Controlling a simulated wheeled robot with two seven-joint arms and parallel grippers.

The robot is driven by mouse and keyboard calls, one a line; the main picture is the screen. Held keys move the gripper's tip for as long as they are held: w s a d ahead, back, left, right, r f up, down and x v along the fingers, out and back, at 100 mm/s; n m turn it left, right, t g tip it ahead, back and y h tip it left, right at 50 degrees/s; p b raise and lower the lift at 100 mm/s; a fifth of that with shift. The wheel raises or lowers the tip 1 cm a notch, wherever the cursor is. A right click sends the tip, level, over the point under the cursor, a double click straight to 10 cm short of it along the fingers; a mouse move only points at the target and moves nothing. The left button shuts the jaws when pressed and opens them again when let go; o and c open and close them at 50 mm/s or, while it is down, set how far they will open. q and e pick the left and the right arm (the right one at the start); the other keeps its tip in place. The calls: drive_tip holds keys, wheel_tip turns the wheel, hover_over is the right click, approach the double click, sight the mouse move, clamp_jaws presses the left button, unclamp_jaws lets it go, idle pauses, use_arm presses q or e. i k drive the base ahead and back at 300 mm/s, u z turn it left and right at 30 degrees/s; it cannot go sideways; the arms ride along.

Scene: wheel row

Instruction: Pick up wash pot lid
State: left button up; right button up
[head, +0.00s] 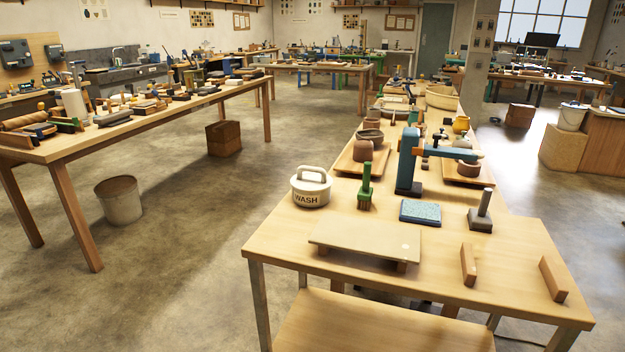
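The wash pot (311,196) is a cream round pot with "WASH" in dark letters on its front. It stands upright near the left edge of the near workbench. Its lid (312,177) sits on top of the pot and has a thick arched handle. Neither of my grippers shows in the head view, so their state and distance from the lid cannot be seen.
On the same bench (290,240), a green-handled brush (366,188) stands right of the pot. A low cream board (365,240) lies in front. A blue arm-shaped tool (409,165) rises behind. A long table (60,148) stands left across open floor.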

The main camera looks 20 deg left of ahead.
sight(314, 178)
drive_tip(key=k, duration=0.5)
drive_tip(key=u, duration=1.55)
drive_tip(key=i, duration=4.6)
drive_tip(key=z, duration=3.4)
